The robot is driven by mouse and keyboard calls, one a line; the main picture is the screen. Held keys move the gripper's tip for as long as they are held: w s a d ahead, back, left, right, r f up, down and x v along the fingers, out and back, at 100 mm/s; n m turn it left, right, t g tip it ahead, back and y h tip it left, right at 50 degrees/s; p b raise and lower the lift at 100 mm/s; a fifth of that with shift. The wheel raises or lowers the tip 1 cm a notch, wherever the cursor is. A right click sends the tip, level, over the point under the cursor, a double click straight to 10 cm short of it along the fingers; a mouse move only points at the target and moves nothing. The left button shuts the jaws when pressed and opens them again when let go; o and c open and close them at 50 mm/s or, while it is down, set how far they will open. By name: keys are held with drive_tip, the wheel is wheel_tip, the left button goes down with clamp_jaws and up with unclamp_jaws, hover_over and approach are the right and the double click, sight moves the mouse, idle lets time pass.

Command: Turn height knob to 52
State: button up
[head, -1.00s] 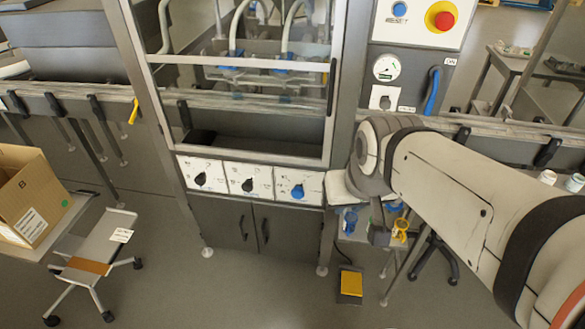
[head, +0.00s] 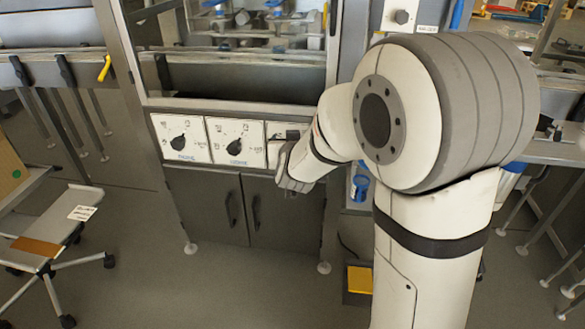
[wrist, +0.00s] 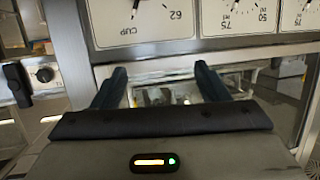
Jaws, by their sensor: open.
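Two white dial panels with black knobs show in the head view, the left knob (head: 178,142) and the middle knob (head: 234,147). A third white panel (head: 274,128) to their right is mostly covered by my gripper, and its knob is hidden. The panel lettering is too small for me to tell which is the height knob. In the wrist view a dial panel (wrist: 150,22) shows upside down at the top, reading "CUP" and "62". My gripper (wrist: 160,74) is open, with nothing between its two dark fingers, close to the panel row.
Grey cabinet doors (head: 232,207) are below the panels, and a glass-fronted machine frame (head: 230,104) rises above. A stool (head: 52,228) stands at left. A yellow-topped pedal (head: 359,280) is on the floor. Open floor lies in front.

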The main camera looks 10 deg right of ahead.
drive_tip(key=w+f+m+t+h+b, duration=0.1)
drive_tip(key=w+f+t+h+b, duration=0.25)
drive_tip(key=f+b, duration=0.7)
drive_tip(key=shift+g, duration=0.35)
drive_tip(key=w, duration=0.2)
drive_tip(key=w+d+f, duration=0.1)
drive_tip(key=w, duration=0.2)
drive_tip(key=w+d+f, duration=0.1)
drive_tip(key=w, duration=0.1)
drive_tip(key=shift+w+d, duration=0.2)
drive_tip(key=shift+w, duration=0.1)
drive_tip(key=c, duration=1)
drive_tip(key=shift+p, duration=0.3)
